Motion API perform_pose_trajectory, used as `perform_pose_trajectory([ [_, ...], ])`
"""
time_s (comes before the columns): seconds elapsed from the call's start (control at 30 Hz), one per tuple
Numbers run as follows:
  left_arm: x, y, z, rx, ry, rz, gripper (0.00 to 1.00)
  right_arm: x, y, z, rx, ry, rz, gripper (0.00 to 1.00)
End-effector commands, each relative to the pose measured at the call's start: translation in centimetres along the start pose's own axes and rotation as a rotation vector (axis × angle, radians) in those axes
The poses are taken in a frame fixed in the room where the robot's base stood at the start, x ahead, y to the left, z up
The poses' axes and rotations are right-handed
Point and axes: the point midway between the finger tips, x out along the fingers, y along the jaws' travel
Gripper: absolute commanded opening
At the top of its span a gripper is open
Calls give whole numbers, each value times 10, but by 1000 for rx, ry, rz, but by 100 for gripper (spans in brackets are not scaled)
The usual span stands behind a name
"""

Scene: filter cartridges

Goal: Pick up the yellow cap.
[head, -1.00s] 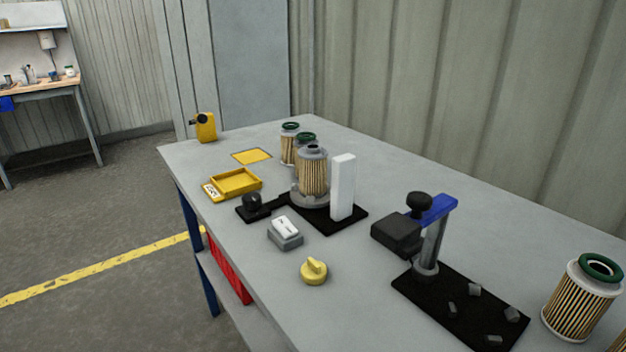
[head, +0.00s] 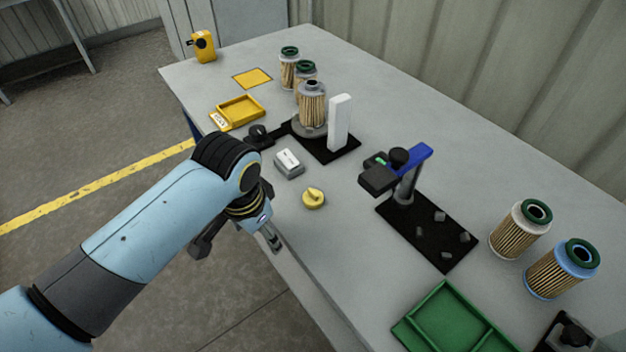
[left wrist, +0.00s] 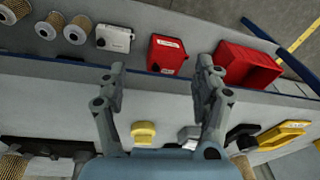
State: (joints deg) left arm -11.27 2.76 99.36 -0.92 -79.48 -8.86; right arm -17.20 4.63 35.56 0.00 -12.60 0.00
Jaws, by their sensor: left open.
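The yellow cap (head: 313,198) lies on the grey table near its left edge, in front of a small grey block with a white top. In the head view my left gripper (head: 275,243) is over the table's edge, to the left of and nearer than the cap, and apart from it. In the left wrist view the cap (left wrist: 143,132) shows between the two fingers. My left gripper (left wrist: 160,80) is open and empty there. My right gripper is not in view.
A grey block with a white top (head: 289,164) and a black fixture with a filter cartridge (head: 313,105) stand behind the cap. A black press stand with a blue arm (head: 418,156) is to its right. A green tray (head: 455,318) lies nearer. A red bin (left wrist: 246,66) sits below the table.

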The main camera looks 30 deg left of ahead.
Motion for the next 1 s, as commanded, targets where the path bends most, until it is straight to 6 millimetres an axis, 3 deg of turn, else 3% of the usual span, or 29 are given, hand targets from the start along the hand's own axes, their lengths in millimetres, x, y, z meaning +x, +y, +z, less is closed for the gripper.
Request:
perform_pose_trajectory([
  [0.03,-27,-2,-16,10,7,2,68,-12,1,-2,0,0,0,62],
  [0.07,-35,-2,-25,19,1,6,68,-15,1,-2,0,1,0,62],
  [0.4,-76,8,-110,152,-86,69,68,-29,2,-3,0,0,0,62],
  [0.57,-98,13,-138,208,-118,95,68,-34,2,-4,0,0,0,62],
  [0.67,-96,15,-142,223,-129,102,68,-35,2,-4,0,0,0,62],
  [1.0,-48,18,-136,223,-128,101,68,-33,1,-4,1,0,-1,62],
])
